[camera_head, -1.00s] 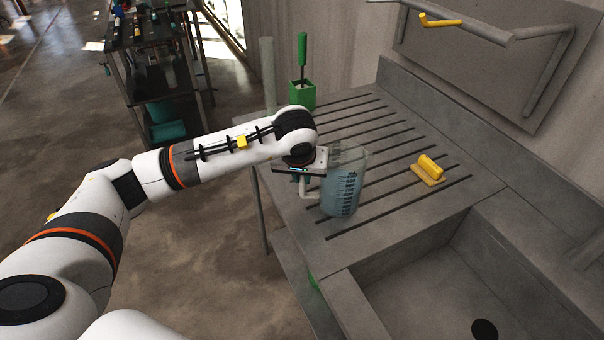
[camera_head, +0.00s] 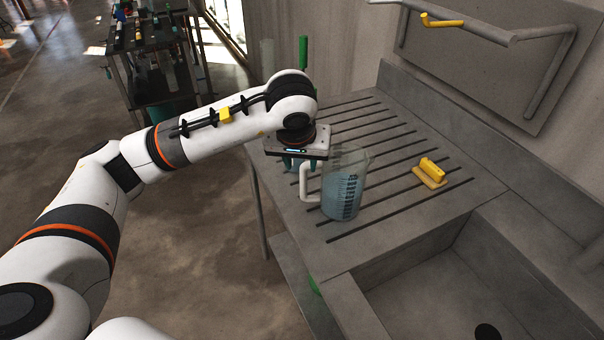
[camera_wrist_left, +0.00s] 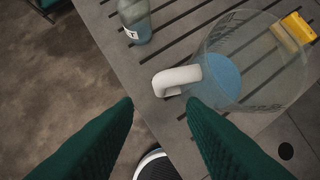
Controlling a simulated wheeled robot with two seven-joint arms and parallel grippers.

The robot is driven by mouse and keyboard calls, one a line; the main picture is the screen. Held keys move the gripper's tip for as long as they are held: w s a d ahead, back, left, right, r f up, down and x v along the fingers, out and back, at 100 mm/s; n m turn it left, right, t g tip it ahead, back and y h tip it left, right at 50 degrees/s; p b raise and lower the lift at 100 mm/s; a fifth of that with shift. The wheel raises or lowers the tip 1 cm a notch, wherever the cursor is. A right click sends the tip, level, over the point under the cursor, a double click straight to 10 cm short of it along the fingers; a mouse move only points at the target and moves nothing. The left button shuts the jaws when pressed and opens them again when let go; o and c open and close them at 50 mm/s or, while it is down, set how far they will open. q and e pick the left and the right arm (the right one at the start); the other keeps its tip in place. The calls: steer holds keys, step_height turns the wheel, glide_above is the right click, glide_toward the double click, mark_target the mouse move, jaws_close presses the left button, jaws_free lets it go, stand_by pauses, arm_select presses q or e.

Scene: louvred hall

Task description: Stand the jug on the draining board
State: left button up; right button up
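The clear measuring jug (camera_head: 345,185) with dark markings and bluish contents stands upright on the grooved draining board (camera_head: 400,190), near its front left edge. Its white handle (camera_head: 306,183) points left. In the left wrist view the jug (camera_wrist_left: 255,65) is seen from above, its handle (camera_wrist_left: 175,80) just beyond the fingers. My left gripper (camera_head: 302,166) is above and behind the handle, apart from it. Its dark green fingers (camera_wrist_left: 160,103) are spread with nothing between them. My right gripper is not in view.
A yellow-handled scrubber (camera_head: 430,172) lies right of the jug. A clear bottle with blue liquid (camera_wrist_left: 137,22) stands near the handle, mostly hidden by my gripper in the head view. The sink (camera_head: 470,270) is in front; a wall rail (camera_head: 480,30) is behind.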

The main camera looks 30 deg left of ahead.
arm_select(q)
steer(key=shift+v, duration=2.1)
steer(key=shift+f, duration=0.1)
